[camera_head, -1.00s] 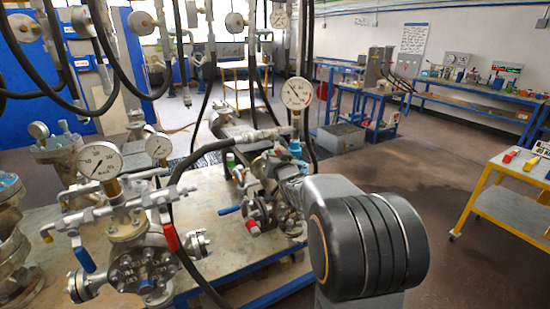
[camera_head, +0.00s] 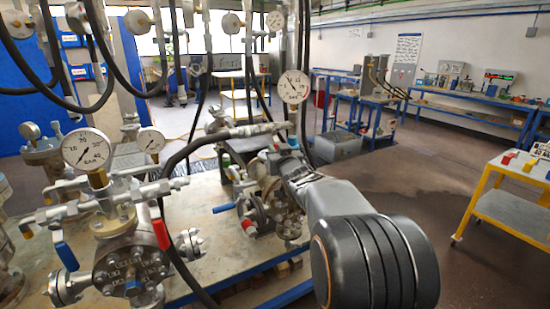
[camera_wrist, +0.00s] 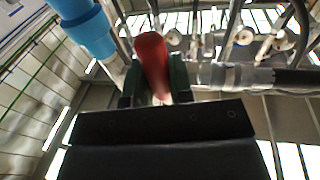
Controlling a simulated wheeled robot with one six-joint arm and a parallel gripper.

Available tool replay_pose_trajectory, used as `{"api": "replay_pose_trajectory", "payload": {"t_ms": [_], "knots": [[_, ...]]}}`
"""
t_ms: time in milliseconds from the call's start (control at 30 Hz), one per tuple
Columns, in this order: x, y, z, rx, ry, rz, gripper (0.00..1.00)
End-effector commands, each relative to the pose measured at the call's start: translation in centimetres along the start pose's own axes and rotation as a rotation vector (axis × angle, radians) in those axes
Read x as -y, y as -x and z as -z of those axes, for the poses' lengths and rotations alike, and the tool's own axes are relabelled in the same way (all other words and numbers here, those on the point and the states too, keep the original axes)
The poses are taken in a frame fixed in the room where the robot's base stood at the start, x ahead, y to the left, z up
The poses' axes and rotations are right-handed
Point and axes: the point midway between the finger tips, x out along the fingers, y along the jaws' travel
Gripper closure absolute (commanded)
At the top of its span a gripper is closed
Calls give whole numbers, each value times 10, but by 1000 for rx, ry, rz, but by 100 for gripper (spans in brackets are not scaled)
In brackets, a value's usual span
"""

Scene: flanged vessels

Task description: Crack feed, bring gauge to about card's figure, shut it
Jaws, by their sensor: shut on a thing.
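In the wrist view my gripper (camera_wrist: 154,88) is shut on a red lever handle (camera_wrist: 152,58), with a dark finger on each side. A blue fitting (camera_wrist: 90,32) is at its upper left. In the head view my arm reaches the middle vessel (camera_head: 262,195), and my gripper is mostly hidden behind it. A round bar gauge (camera_head: 293,86) stands above that vessel, its needle pointing to the upper left. A second bar gauge (camera_head: 88,149) tops the near left vessel (camera_head: 128,262), its needle pointing lower left. A small card (camera_head: 541,150) is on the yellow cart; its figure is hard to read.
A black hose (camera_head: 190,150) arcs between the vessels, and more hoses hang overhead. The near vessel carries a red handle (camera_head: 160,233) and a blue handle (camera_head: 67,256). The yellow cart (camera_head: 510,208) stands at right. The floor before it is clear.

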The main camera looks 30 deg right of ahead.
Motion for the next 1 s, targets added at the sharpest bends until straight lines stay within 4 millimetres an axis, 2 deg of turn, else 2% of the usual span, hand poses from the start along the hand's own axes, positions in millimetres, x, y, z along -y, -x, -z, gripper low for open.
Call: {"api": "replay_pose_trajectory", "payload": {"t_ms": [167, 200, 467, 767, 867, 1000], "knots": [[0, 0, 0, 3, 6, 0, 100], [-1, 0, 0, 3, 6, -1, 77], [0, 0, 0, 2, 4, 0, 53], [0, 4, 0, 1, 3, 0, 53], [0, 15, 0, 0, 3, -1, 53], [-1, 42, 1, -2, 4, -3, 53]]}}
